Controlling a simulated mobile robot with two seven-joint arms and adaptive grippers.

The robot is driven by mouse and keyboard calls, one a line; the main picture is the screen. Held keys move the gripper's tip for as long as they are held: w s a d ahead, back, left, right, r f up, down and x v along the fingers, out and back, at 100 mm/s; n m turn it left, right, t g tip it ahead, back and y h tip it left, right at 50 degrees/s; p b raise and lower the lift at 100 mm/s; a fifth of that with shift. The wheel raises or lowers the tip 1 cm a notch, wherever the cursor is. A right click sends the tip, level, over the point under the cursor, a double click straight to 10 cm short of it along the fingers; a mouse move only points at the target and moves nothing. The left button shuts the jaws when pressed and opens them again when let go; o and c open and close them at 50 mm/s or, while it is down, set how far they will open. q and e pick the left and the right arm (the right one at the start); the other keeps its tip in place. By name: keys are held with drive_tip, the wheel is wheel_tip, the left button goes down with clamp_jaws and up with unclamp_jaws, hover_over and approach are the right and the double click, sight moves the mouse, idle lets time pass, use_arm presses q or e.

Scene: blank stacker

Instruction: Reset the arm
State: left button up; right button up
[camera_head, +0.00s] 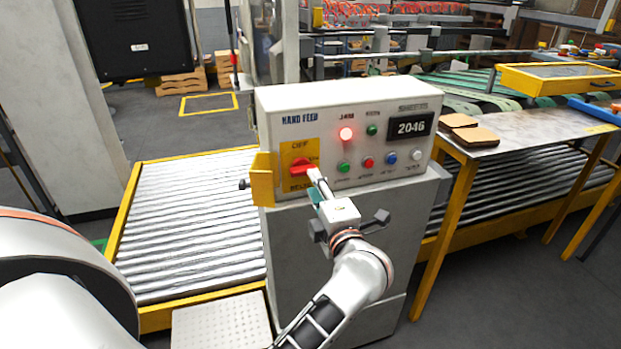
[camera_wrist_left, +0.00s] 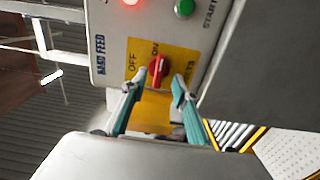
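The grey-white control panel (camera_head: 345,140) marked HAND FEED stands on a grey cabinet in the middle of the head view. On its yellow plate (camera_head: 299,152) sits a red rotary knob (camera_head: 301,168), which also shows in the left wrist view (camera_wrist_left: 158,71). The plate reads OFF on one side, ON by the knob's end and a partly hidden word opposite OFF. My left gripper (camera_head: 318,183) is just in front of the knob. In the left wrist view its teal-padded fingers (camera_wrist_left: 154,88) are apart, either side of the knob; contact is unclear. My right gripper is not in view.
A yellow bracket (camera_head: 262,179) juts out left of the knob. A roller conveyor (camera_head: 190,225) lies left; a metal table (camera_head: 525,130) with brown boards stands right.

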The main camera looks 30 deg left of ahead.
use_arm(q)
drive_tip(key=shift+v, duration=1.15)
